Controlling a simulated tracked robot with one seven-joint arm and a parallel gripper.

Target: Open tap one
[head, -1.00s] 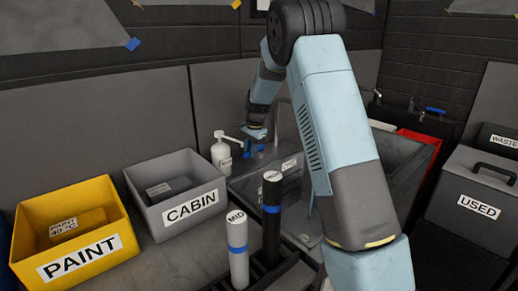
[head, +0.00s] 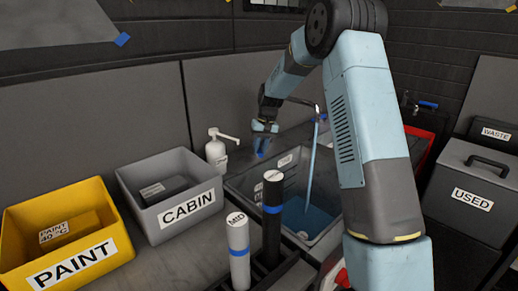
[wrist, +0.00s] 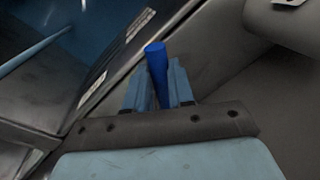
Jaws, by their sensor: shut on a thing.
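My gripper (head: 263,138) is at the back edge of the sink, shut on the blue tap lever (wrist: 157,72). In the wrist view the lever stands between the two fingers of my gripper (wrist: 158,90); its lower part is hidden by them. In the head view a bit of blue (head: 261,153) shows below the fingertips. A tap spout (head: 318,108) shows beside my arm, and a stream of water (head: 311,165) runs from it into the sink (head: 240,185). Blue water (head: 308,218) lies in the basin.
A white pump bottle (head: 216,153) stands just left of my gripper. A grey CABIN bin (head: 182,212) and yellow PAINT bin (head: 75,262) are at left. MID bottle (head: 238,240) and black bottle (head: 272,225) stand in front. Another blue-handled tap (head: 428,104) is at back right.

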